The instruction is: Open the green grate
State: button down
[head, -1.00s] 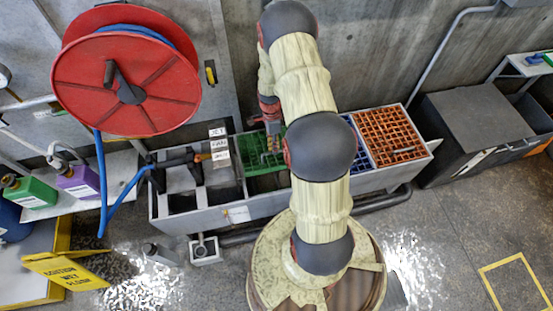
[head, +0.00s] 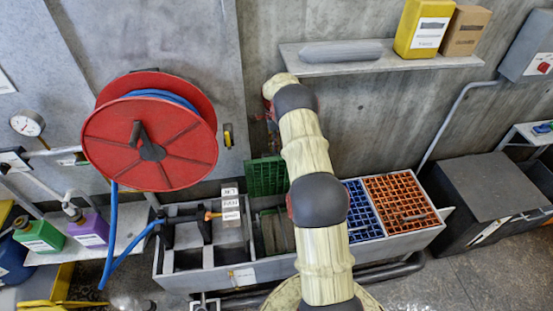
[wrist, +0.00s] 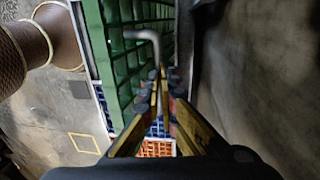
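The green grate (head: 265,177) stands raised, close to upright, at the back of the grey trough in the head view. In the wrist view the green grate (wrist: 119,60) fills the left of centre, seen at a steep angle. A grey bent handle (wrist: 144,34) sticks out from it, and its end runs down to my fingertips. My gripper (wrist: 163,88) has its fingers close together, and they appear shut on this handle. In the head view the gripper is mostly hidden behind my arm. The bay in front of the grate looks uncovered.
A blue grate (head: 362,211) and an orange grate (head: 399,203) lie flat at the right. A red hose reel (head: 150,143) hangs to the left. A shelf (head: 375,58) with a yellow container (head: 424,27) is above. The concrete wall (wrist: 245,75) is close beside my gripper.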

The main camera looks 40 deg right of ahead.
jog(key=c, duration=2.6)
grip_release()
jog(key=shift+g, duration=0.3)
notch_tip(320, 180, down, 4)
jog(key=shift+s+a, duration=0.1)
jog(key=shift+a, duration=0.05)
jog(key=o, duration=0.4)
jog(key=shift+s, duration=0.1)
jog(key=shift+c, duration=0.2)
jog(key=shift+o, duration=1.2)
jog(key=shift+w+f, duration=0.2)
jog(key=shift+o, duration=0.5)
jog(key=shift+r, duration=0.1)
jog(key=shift+w+d+r, duration=0.15)
jog(key=shift+d+r, duration=0.05)
jog(key=shift+r, duration=0.05)
